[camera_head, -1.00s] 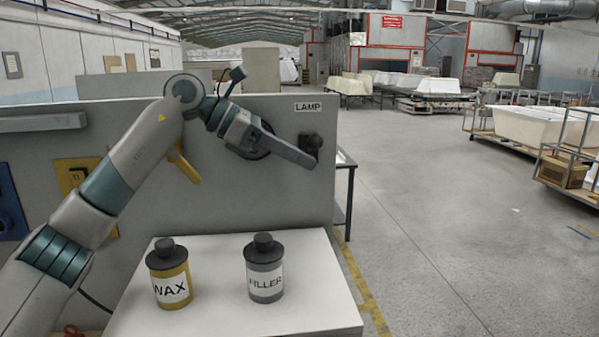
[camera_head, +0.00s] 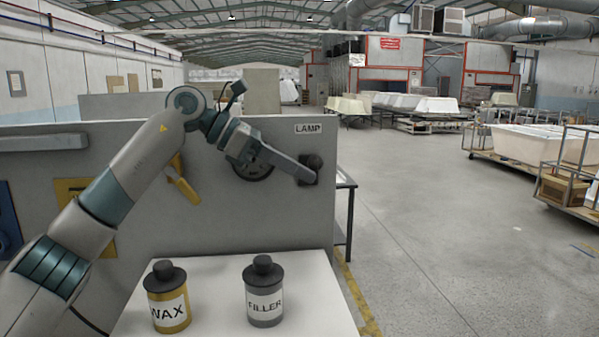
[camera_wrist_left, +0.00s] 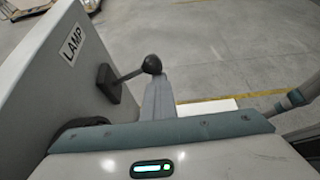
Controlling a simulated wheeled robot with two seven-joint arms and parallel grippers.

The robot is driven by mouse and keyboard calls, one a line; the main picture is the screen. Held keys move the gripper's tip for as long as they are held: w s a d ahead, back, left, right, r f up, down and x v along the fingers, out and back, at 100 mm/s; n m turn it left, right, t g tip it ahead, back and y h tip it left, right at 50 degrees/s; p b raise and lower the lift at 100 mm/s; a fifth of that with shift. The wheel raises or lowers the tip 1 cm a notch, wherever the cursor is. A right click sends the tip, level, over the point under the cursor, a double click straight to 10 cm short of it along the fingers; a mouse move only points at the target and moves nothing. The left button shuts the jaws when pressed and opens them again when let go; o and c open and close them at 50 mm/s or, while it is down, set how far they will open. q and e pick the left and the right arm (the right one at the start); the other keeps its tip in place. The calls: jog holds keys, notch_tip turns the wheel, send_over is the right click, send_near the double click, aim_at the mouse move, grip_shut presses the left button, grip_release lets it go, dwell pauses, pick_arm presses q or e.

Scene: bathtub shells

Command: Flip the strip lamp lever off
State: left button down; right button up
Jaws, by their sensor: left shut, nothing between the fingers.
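The lamp lever is on the upright grey panel (camera_head: 215,220), under the LAMP label (camera_head: 308,128). Its dark box (camera_head: 312,162) shows in the head view, partly hidden by my left gripper (camera_head: 312,181). In the left wrist view, the lever's rod (camera_wrist_left: 131,75) sticks out from the box (camera_wrist_left: 108,84) and ends in a black ball knob (camera_wrist_left: 152,64). My left gripper (camera_wrist_left: 160,78) is shut and empty, its tips close beside the knob; I cannot tell if they touch. My right gripper is out of view.
A white table (camera_head: 215,318) below carries a yellow WAX jar (camera_head: 168,300) and a grey FILLER jar (camera_head: 264,295). A yellow handle (camera_head: 183,190) is on the panel behind my arm. Open floor (camera_head: 430,240) lies right of the panel.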

pick_arm(q)
jog(key=b+v, duration=0.4)
jog(key=v, duration=1.3)
jog(key=shift+a+b, duration=0.2)
jog(key=shift+b, duration=0.1)
jog(key=shift+s, duration=0.1)
jog(key=shift+a, duration=0.1)
